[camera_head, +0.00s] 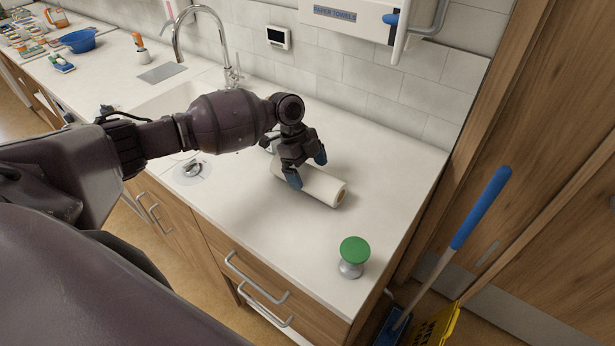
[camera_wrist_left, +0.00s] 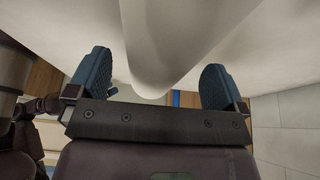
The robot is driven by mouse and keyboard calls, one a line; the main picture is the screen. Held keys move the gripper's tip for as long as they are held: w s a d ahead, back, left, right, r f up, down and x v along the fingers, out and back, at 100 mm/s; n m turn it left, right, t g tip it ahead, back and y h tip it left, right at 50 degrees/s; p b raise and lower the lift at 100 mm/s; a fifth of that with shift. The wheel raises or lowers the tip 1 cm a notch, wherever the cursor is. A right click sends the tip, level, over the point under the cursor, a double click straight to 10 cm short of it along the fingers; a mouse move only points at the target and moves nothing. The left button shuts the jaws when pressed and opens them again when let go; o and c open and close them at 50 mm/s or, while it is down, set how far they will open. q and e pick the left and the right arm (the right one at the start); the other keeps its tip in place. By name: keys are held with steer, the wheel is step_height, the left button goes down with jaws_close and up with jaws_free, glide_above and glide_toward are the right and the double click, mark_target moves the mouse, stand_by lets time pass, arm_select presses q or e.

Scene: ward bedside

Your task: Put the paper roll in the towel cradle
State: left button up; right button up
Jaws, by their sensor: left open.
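The white paper roll (camera_head: 322,186) lies on its side on the counter, its brown core end facing lower right. My left gripper (camera_head: 308,172) is over the roll's upper-left part, with a blue fingertip on either side of it. In the left wrist view the roll (camera_wrist_left: 155,45) shows between the two open fingers (camera_wrist_left: 157,85), with gaps on both sides. The towel cradle (camera_head: 346,18), a white wall unit labelled for paper towels with a blue-ended lever, is on the tiles above the counter. My right gripper is not in view.
A green-topped metal knob-like object (camera_head: 353,255) stands near the counter's front right. A sink with a tall faucet (camera_head: 232,75) is behind my arm. A blue bowl (camera_head: 78,40) stands far left. A blue-handled broom (camera_head: 480,210) leans at right. Counter right of the roll is clear.

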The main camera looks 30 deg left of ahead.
mark_target(311, 171)
arm_select(q)
steer(key=shift+x, duration=1.35)
steer(key=shift+c, duration=0.2)
steer(key=c, duration=1.2)
steer(key=shift+r, duration=0.15)
steer(key=shift+r+b, duration=0.3)
steer(key=shift+r, duration=9.65)
